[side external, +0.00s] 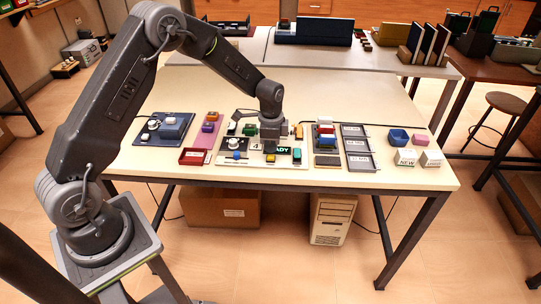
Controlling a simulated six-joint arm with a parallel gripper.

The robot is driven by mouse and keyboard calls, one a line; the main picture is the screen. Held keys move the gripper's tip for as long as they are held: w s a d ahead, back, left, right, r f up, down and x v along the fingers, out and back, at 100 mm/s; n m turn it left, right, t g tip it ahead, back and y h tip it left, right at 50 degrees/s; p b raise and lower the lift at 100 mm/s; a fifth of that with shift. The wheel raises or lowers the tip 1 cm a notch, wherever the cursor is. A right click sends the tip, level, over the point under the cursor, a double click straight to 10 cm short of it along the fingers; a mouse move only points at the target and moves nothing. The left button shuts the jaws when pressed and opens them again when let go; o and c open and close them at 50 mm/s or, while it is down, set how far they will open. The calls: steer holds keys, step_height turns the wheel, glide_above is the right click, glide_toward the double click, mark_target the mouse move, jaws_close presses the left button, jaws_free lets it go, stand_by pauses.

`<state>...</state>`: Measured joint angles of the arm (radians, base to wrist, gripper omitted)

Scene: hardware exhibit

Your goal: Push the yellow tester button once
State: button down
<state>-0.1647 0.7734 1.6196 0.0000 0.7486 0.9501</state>
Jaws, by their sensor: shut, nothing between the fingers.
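The tester (228,168) is a pale and dark panel near the front edge of the table, with a small lit display (284,150) whose text is partly hidden by my gripper. A small yellow button (270,158) shows low on the panel, just below my fingertips in the picture. My gripper (270,149) points down over the tester, shut and empty. I cannot tell whether the fingertips touch the button or hang above it. A blue knob or button (237,155) is to the left, and a green part (297,155) is to the right.
A blue board (150,138) and a pink mat (198,143) with a red tray (194,156) lie left. The table's back strip is clear.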

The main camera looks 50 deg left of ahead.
steer(key=shift+f, duration=1.35)
stand_by(1.1)
steer(key=shift+r, duration=3.5)
steer(key=shift+r, duration=0.1)
step_height(320, 180, up, 10)
steer(key=n+t, duration=0.1)
steer(key=n, duration=0.1)
glide_above(271, 156)
steer(key=s+d, duration=0.3)
steer(key=s, duration=0.2)
steer(key=s+d+r+n+t, duration=0.2)
steer(key=s+r, duration=0.5)
steer(key=s+d+r+n+t, duration=0.1)
steer(key=s+n, duration=0.1)
steer(key=s, duration=0.6)
steer(key=s+d+r+n+t, duration=0.1)
steer(key=s+d+r+n, duration=0.1)
steer(key=s, duration=0.6)
steer(key=shift+r+n+t, duration=0.25)
steer(key=shift+n+t, duration=0.05)
steer(key=shift+n, duration=0.2)
